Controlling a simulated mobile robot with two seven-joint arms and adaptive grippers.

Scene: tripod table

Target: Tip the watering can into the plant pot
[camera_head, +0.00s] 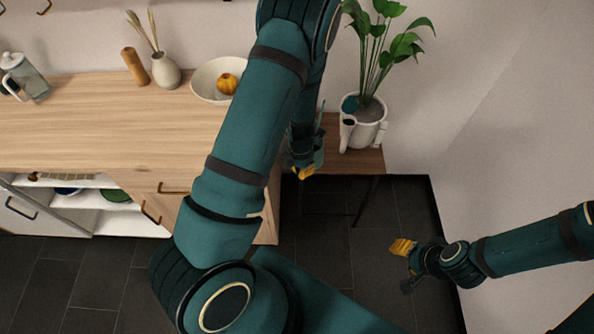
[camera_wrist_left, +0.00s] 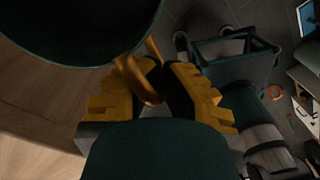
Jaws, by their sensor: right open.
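The plant pot (camera_head: 370,134) is white and holds a tall leafy plant (camera_head: 375,50). It stands on a small wooden table at the back right. My left gripper (camera_head: 303,171) hangs low to the left of the pot, partly hidden by my own arm. In the left wrist view its yellow fingers (camera_wrist_left: 152,88) are closed around a thin yellow handle. The dark teal watering can (camera_wrist_left: 75,25) fills that view's top left. In the head view the can is mostly hidden; I cannot tell its tilt. My right gripper (camera_head: 404,265) is open and empty over the floor at right.
A wooden counter (camera_head: 80,125) spans the left, with a bowl (camera_head: 207,82), a vase (camera_head: 166,72), a wooden mill (camera_head: 134,66) and a glass press (camera_head: 27,78). The small table (camera_head: 368,160) adjoins the right wall. Dark floor around my right gripper is clear.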

